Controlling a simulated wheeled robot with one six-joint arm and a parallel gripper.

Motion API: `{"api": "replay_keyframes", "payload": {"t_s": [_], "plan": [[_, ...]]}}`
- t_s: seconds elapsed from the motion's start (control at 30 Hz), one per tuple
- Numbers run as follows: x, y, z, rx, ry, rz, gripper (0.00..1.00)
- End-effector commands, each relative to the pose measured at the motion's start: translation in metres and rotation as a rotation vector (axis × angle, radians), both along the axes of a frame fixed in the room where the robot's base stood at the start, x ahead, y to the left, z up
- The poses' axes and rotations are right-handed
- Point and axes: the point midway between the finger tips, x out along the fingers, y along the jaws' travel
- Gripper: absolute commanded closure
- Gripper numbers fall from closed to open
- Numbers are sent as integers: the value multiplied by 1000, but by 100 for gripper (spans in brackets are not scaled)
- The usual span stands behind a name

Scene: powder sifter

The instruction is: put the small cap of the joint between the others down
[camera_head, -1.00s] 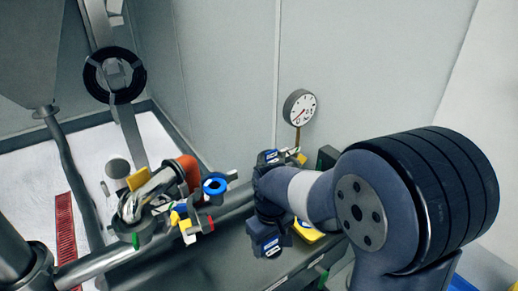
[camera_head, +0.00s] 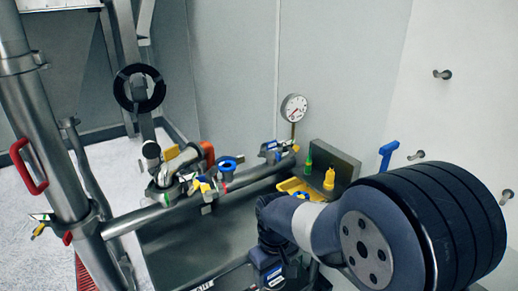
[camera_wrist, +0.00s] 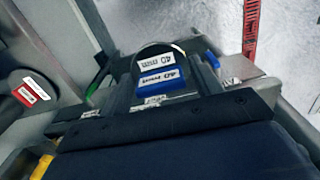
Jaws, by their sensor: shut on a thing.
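In the wrist view a small round cap (camera_wrist: 160,77) with a blue "40 mm" label sits between the fingers of my gripper (camera_wrist: 160,68), which is shut on it. A white "40 mm" label shows just above the blue one. A dark round part with a red label (camera_wrist: 27,92), perhaps another cap, is apart at the left. In the head view my gripper is low in the middle, largely hidden by my arm, and the held cap cannot be made out. Several clamps and fittings (camera_head: 185,170) cluster on the pipe at left, beyond my gripper.
A pressure gauge (camera_head: 293,108) is by the back wall. A steel column with a red handle (camera_head: 28,166) stands left. Pegs and a blue hook (camera_head: 388,153) are on the right wall.

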Motion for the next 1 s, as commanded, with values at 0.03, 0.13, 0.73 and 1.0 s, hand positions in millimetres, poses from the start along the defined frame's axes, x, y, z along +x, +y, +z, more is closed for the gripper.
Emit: {"api": "replay_keyframes", "payload": {"t_s": [0.03,0.13,0.73,1.0], "plan": [[0,0,0,0,0,0,65],[8,-9,-9,-1,2,-49,65],[57,-89,-91,-1,4,-458,65],[66,-118,-117,0,0,-591,65]]}}
